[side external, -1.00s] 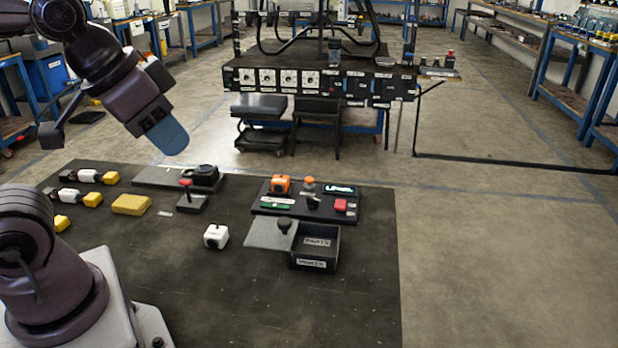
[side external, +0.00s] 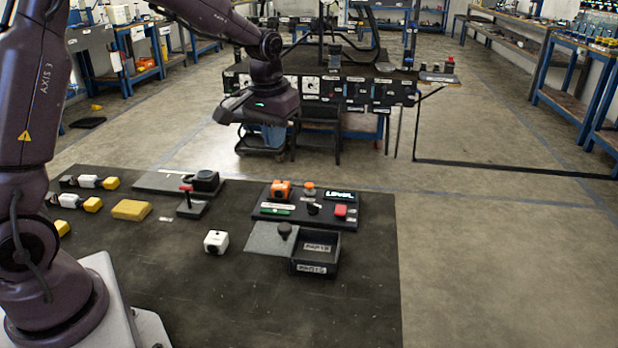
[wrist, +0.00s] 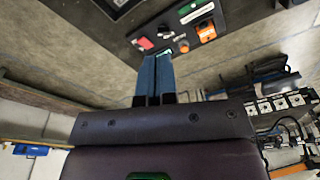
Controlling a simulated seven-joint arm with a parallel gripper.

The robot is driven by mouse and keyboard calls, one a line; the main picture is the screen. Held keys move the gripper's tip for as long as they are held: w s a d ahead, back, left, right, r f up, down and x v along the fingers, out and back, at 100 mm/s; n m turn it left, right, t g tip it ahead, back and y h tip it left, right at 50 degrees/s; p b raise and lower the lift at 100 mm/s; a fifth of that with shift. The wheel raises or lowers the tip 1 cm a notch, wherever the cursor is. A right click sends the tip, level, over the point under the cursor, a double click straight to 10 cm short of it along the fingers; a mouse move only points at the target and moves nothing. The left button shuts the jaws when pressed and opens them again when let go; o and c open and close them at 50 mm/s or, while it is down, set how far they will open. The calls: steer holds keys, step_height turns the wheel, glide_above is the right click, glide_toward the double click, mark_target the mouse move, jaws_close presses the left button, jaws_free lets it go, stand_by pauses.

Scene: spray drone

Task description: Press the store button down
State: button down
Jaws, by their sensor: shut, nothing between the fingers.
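A dark control panel (side external: 262,208) lies on the table. I cannot read which one is labelled store. My gripper (side external: 272,138) is shut and empty, its blue fingers pointing down, in the air above and behind the panel. In the wrist view the shut fingers (wrist: 155,78) show below the panel, with the red button (wrist: 145,43) and orange block (wrist: 207,32) visible, apart from them.
An open drawer box (side external: 317,266) with a grey lid (side external: 268,239) sits in front of the panel. The table's right front is clear.

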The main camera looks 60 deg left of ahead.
steer(key=w+a+f+n, duration=0.3)
steer(key=w+a+f, duration=0.5)
steer(key=w+f, duration=0.2)
step_height(320, 180, up, 3)
steer(key=n+t+y, duration=0.1)
steer(key=y, duration=0.1)
glide_above(309, 184)
steer(key=s+d, duration=0.2)
steer(key=d, duration=0.1)
steer(key=shift+s+a+f+n, duration=0.2)
steer(key=shift+a+n, duration=0.05)
steer(key=shift+n, duration=0.05)
steer(key=shift+h, duration=0.3)
steer(key=x, duration=1.3)
steer(key=shift+s+d, duration=0.25)
steer(key=shift+f, duration=0.55)
